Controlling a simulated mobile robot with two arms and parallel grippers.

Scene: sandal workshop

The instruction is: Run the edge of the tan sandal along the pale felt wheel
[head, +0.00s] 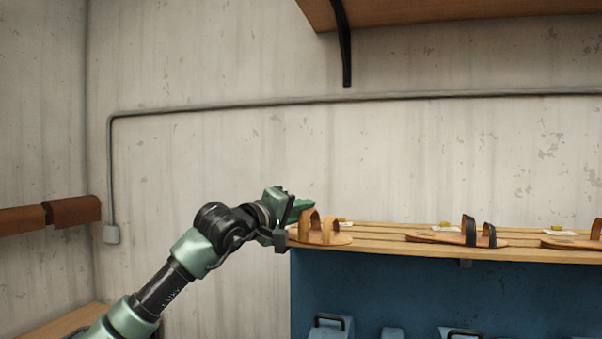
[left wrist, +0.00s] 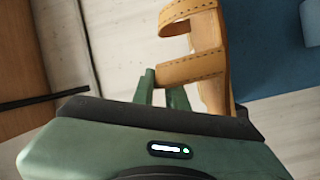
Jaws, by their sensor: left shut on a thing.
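The tan sandal (head: 320,237), with two upright tan straps, is at the left end of the slatted wooden shelf top in the head view. My left gripper (head: 294,210) is at the sandal's left side, shut on it. In the left wrist view the sandal (left wrist: 192,68) shows stitched straps beyond the fingers of my left gripper (left wrist: 164,86). The exact grip point is partly hidden, and I cannot tell whether the sole still touches the slats. The pale felt wheel is in neither view. My right gripper is out of view.
A sandal with black straps (head: 458,238) and another tan sandal (head: 573,242) lie further right on the slatted top (head: 385,243), with small cards behind. Blue boxes stand below. A wall shelf (head: 430,15) with a black bracket hangs above.

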